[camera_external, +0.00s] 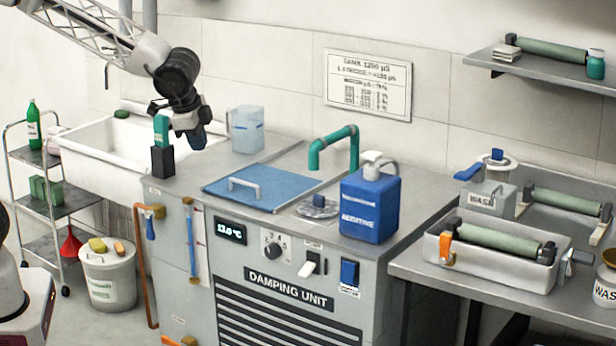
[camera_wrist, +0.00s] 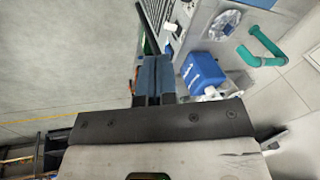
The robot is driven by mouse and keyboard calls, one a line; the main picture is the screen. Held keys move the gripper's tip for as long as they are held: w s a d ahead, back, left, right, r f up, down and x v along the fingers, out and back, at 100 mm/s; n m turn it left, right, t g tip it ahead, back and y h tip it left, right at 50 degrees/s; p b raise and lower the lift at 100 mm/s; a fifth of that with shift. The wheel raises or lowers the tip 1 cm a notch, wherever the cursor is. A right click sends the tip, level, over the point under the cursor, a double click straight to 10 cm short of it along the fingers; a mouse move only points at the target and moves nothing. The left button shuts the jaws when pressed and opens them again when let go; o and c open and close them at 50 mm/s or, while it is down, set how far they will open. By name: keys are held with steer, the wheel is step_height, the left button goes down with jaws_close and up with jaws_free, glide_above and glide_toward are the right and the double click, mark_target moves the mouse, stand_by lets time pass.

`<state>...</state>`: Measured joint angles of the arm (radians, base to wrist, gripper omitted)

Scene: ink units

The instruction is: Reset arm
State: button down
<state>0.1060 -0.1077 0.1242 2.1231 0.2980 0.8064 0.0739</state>
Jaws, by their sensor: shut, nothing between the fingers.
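My gripper (camera_external: 198,139) hangs above the back left of the damping unit's steel top, its dark blue fingers pointing down. It is shut and empty. In the wrist view its two fingers (camera_wrist: 153,78) lie side by side with nothing between them. Just left of it, a green meter-like item (camera_external: 161,130) stands upright in a black holder (camera_external: 162,162); my gripper appears apart from both. The damping unit (camera_external: 290,290) is a grey cabinet with a display, knob and switches.
A clear jug (camera_external: 246,130) stands close to the right of my gripper. A blue lid (camera_external: 262,184), a green tap (camera_external: 335,142) and a blue additive jug (camera_external: 370,205) are further right. A white sink (camera_external: 90,155) is on the left. The air above the counter is open.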

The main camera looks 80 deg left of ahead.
steer(key=s+a+n+h, duration=0.2)
steer(key=s+n, duration=0.2)
steer(key=s, duration=2.7)
steer(key=shift+s+a+r, duration=0.15)
steer(key=shift+r, duration=0.15)
stand_by(0.6)
